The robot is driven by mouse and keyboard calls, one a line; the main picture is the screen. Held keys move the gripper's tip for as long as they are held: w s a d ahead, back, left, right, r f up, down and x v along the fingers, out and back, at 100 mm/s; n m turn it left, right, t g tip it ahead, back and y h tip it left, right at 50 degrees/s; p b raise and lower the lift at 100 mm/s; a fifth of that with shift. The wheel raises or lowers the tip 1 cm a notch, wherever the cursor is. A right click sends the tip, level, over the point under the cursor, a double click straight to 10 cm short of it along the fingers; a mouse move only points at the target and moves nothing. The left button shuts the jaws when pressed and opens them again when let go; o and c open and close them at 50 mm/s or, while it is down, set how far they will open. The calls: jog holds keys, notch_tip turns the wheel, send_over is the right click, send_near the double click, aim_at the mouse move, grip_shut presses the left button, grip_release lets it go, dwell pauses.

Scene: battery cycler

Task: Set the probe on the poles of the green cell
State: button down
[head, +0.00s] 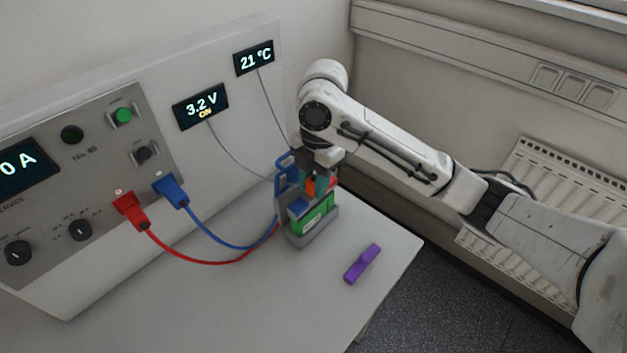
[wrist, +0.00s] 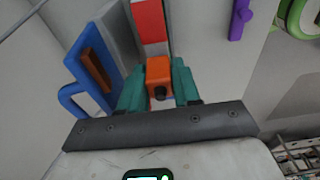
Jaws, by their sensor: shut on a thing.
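The green cell (head: 313,224) stands upright in a grey holder (head: 296,242) on the table, below my gripper. A blue part (head: 298,208) shows at its upper left. My gripper (head: 317,181) points down above the cell, its teal fingers shut on an orange probe body. In the wrist view my gripper (wrist: 160,88) has the orange probe (wrist: 158,72) between its fingers, with a dark round end facing the camera. A red and white piece (wrist: 149,20) lies beyond it. The probe's contact with the poles is hidden.
A blue handled clamp (head: 284,170) stands close left of my gripper, also in the wrist view (wrist: 97,65). Red (head: 129,210) and blue (head: 170,190) plugs with cables run from the panel. A purple piece (head: 362,263) lies near the table's right edge. The front table is clear.

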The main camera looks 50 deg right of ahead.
jog(key=shift+r, duration=0.15)
jog(key=shift+r+p, duration=2.9)
jog(key=shift+r, duration=0.5)
jog(key=shift+a+f, duration=0.1)
dwell(0.4)
